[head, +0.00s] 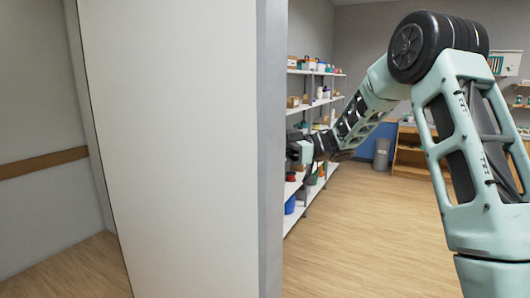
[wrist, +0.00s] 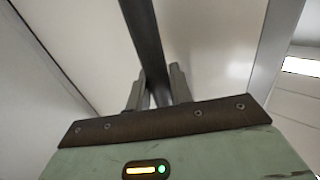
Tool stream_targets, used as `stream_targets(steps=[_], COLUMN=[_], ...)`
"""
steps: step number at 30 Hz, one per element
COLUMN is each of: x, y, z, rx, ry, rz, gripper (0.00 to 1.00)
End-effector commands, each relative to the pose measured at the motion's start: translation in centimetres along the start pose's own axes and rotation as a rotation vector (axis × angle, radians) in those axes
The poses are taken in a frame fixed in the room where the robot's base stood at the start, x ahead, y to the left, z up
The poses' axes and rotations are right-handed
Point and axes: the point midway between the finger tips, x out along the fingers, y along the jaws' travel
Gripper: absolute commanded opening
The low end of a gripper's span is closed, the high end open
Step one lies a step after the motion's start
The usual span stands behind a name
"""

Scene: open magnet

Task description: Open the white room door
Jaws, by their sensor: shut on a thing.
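The white door (head: 175,150) fills the left-centre of the head view as a tall, plain panel. It stands at an angle, with a grey upright strip (head: 270,150) along its right side. My gripper (head: 299,148) is just right of that strip, and its fingertips are hard to make out there. In the wrist view, my gripper (wrist: 157,88) is shut on a long dark bar handle (wrist: 143,35), one finger on each side. The pale door surface (wrist: 205,40) shows behind the bar. The handle cannot be made out in the head view.
Left of the panel are a grey wall (head: 35,95) with a wooden rail (head: 42,163) and wood floor. To the right, shelves (head: 318,105) hold several items, and a grey bin (head: 382,154) stands farther back. Open wooden floor (head: 370,225) lies below my arm.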

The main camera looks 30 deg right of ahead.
Motion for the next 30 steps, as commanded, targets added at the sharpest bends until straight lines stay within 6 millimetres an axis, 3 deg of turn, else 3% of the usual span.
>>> stream_targets(steps=[4,5,6,7,19,23,30], x=[0.0,0.0,0.0,0.0,-1.0,-3.2,-8.8], y=[0.1,0.1,0.1,0.1,0.1,0.1,0.1], z=[-0.1,-0.1,-0.1,-0.1,0.1,0.3,0.4], rx=[-0.003,-0.003,-0.003,-0.003,-0.004,-0.005,-0.006], ry=[0.001,0.000,0.001,0.000,-0.001,-0.001,-0.002], rz=[0.004,0.004,0.005,0.005,0.006,0.008,0.009], gripper=[0.00,0.27,0.38,0.41,0.41,0.41,0.41])
